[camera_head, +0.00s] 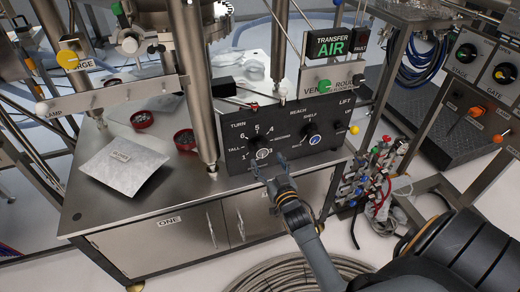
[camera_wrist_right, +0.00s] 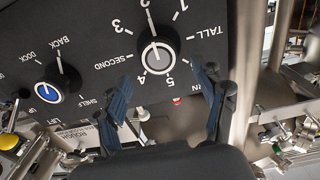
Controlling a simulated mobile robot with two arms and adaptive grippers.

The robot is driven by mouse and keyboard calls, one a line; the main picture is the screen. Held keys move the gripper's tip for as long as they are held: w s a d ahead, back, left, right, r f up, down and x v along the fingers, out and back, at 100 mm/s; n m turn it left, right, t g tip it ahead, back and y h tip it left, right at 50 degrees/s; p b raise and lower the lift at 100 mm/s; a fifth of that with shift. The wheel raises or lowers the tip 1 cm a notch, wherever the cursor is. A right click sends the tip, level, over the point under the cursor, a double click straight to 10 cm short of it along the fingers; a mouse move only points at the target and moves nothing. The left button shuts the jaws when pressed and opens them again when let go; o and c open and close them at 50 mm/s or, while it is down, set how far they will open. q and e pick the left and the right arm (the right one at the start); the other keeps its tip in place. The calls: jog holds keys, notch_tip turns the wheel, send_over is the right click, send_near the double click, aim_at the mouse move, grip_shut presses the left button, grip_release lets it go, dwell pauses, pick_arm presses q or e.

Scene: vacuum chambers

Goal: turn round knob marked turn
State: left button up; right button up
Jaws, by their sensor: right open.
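The round knob (camera_head: 262,153) sits on the front of a black panel (camera_head: 232,160), below the word TURN and inside a ring of numbers. In the right wrist view the knob (camera_wrist_right: 157,56) appears upside down, with a pale pointer line towards the 2. My right gripper (camera_head: 269,168) is open, just in front of and slightly below the knob. In the wrist view its two blue-padded fingers (camera_wrist_right: 163,94) are spread, with the knob beyond their tips and nothing between them. One finger partly covers the TURN label. My left gripper is not in view.
A second, blue-centred knob (camera_head: 315,140) is to the right on the same panel. A metal column (camera_head: 197,90) rises left of the panel. A white pouch (camera_head: 124,166) and red-rimmed cups (camera_head: 142,119) lie on the cabinet top. Hoses and coloured fittings (camera_head: 376,175) stand right of the cabinet.

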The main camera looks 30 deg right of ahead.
aim_at(262, 153)
jog(key=x, duration=0.6)
jog(key=shift+w, duration=0.25)
jog(key=c, duration=1.1)
jog(key=shift+c, duration=0.2)
jog(key=shift+n, duration=0.5)
jog(key=n, duration=0.3)
jog(key=shift+n, duration=0.3)
jog(key=shift+a+f+n+b, duration=0.15)
jog(key=shift+n+b, duration=0.35)
jog(key=shift+n, duration=1.8)
